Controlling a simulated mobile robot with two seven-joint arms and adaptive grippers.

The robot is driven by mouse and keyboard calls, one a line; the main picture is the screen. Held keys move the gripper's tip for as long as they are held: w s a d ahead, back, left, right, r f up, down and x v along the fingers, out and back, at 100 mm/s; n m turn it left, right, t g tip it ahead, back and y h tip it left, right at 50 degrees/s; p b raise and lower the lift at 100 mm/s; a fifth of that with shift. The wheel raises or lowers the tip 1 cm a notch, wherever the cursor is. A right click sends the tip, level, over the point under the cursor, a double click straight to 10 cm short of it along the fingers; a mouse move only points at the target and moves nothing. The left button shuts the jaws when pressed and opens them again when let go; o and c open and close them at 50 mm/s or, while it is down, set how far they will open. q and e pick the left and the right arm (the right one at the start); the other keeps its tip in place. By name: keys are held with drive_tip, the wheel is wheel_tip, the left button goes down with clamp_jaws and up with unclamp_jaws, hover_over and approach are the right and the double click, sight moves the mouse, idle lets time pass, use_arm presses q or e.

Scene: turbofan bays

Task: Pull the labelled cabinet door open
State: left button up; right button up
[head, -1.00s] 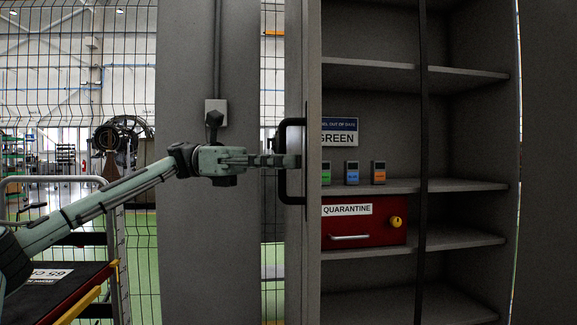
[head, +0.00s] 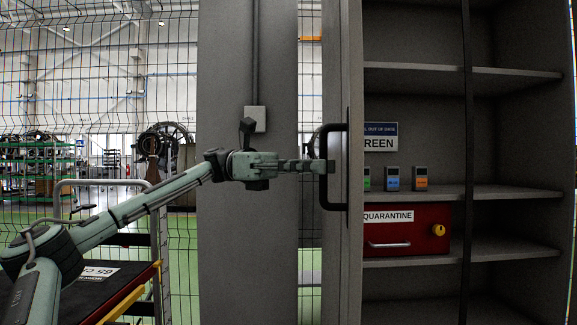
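The grey cabinet door (head: 351,230) stands swung open, seen nearly edge-on at the left side of the open cabinet (head: 512,194). Its black bar handle (head: 333,207) sticks out to the left. My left gripper (head: 326,167) reaches in from the left, with its fingers across the handle's upright bar at mid-height. They look closed around the bar, seen from the side. The door's outer face and any label on it are hidden. My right gripper is not in view.
Cabinet shelves hold a red quarantine box (head: 420,240), several small tagged devices (head: 392,179) and a blue-white sign (head: 381,137) partly covered by the door. A grey post (head: 228,260) stands behind my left arm. A cart (head: 105,285) is at lower left, before wire fencing.

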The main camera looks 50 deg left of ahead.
use_arm(q)
drive_tip(key=v, duration=1)
drive_tip(key=shift+r, duration=0.1)
